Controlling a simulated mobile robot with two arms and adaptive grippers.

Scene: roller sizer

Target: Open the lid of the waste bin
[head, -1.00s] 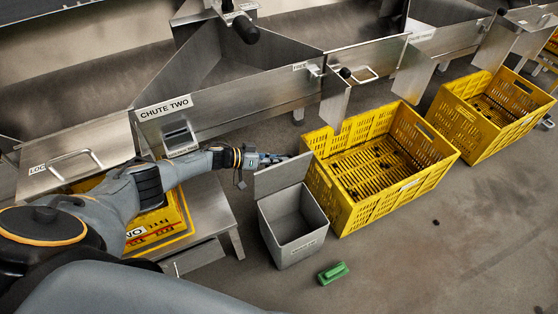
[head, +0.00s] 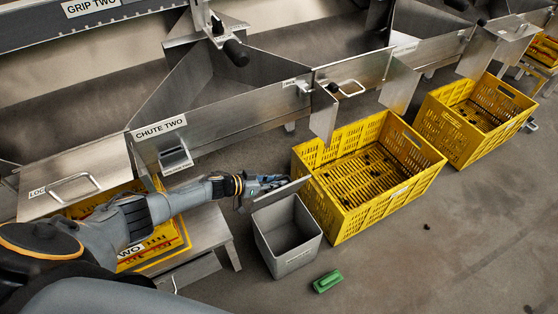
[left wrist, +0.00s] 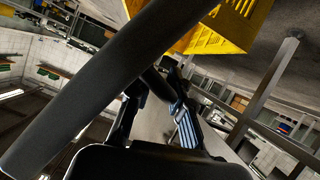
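The grey waste bin (head: 286,258) stands on the floor left of a yellow crate. Its inside shows from above. The bin's lid (head: 282,194) is raised off the opening and shows as a thin strip, nearly edge-on, along the bin's far edge; its exact tilt I cannot tell. My left gripper (head: 272,182) is at the far side of the lid, very close to it; the lid partly hides the fingers, and I cannot tell whether they touch it. Dark gripper parts fill the middle of the left wrist view. My right gripper is not in view.
A large yellow crate (head: 394,203) stands just right of the bin, with another crate (head: 490,142) beyond. A green object (head: 328,281) lies in front of the bin. The metal chute (head: 215,122) is behind my arm. Floor at the lower right is mostly clear.

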